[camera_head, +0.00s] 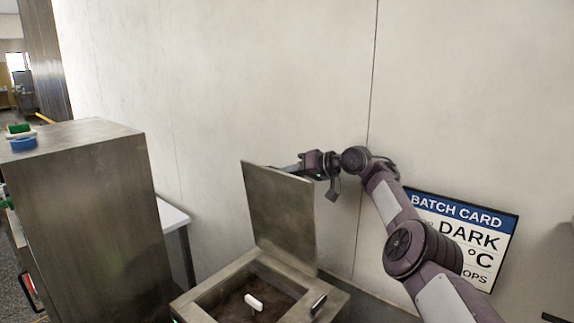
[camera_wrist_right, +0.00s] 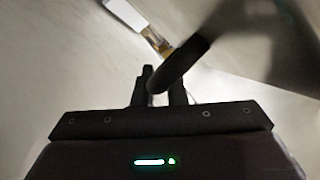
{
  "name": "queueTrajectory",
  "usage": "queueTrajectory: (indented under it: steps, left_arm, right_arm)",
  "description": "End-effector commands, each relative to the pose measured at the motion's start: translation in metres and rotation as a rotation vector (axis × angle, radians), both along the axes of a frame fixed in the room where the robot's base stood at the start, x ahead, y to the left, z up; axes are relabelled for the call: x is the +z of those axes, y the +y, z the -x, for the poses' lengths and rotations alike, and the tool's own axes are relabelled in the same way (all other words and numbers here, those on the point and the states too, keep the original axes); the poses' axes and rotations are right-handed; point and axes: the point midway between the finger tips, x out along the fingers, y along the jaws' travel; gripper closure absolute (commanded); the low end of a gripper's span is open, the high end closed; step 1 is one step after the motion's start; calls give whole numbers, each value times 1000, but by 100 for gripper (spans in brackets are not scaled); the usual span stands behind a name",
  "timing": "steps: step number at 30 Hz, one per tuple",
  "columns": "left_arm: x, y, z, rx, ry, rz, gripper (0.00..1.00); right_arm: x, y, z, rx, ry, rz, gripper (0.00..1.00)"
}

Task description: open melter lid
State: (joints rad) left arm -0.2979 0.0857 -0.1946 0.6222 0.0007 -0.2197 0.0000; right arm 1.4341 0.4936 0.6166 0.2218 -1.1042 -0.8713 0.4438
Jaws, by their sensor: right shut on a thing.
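The melter (camera_head: 215,285) is a metal box with a square opening, low in the middle of the head view. Its flat metal lid (camera_head: 280,215) stands raised, nearly upright, above the back of the opening. My right gripper (camera_head: 298,168) is at the lid's top edge, its fingertips partly hidden behind the lid. In the right wrist view the jaws (camera_wrist_right: 160,92) are shut on a dark, rounded bar (camera_wrist_right: 187,62), which looks like the lid's handle. Brown contents and a small white piece (camera_head: 253,302) show in the opening. My left gripper is not in view.
A tall metal cabinet (camera_head: 90,215) stands at the left, with a green and blue item (camera_head: 21,138) on top. A white table (camera_head: 172,216) is behind it. A batch card sign (camera_head: 465,235) is at the right, partly covered by my right arm. A pale wall is behind.

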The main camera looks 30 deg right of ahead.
Motion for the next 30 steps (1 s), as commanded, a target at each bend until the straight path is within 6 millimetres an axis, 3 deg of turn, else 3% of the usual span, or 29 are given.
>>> queueTrajectory:
  steps: [18,19,23,30]
  left_arm:
    - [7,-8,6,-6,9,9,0]
    - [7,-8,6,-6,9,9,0]
    - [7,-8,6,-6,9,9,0]
    - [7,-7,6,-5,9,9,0]
  right_arm:
    - [-1,-5,3,-3,15,-35,100]
    - [-1,-5,3,-3,15,-35,84]
    - [-1,-4,3,-3,15,-35,67]
    - [-1,-4,3,-1,15,-35,67]
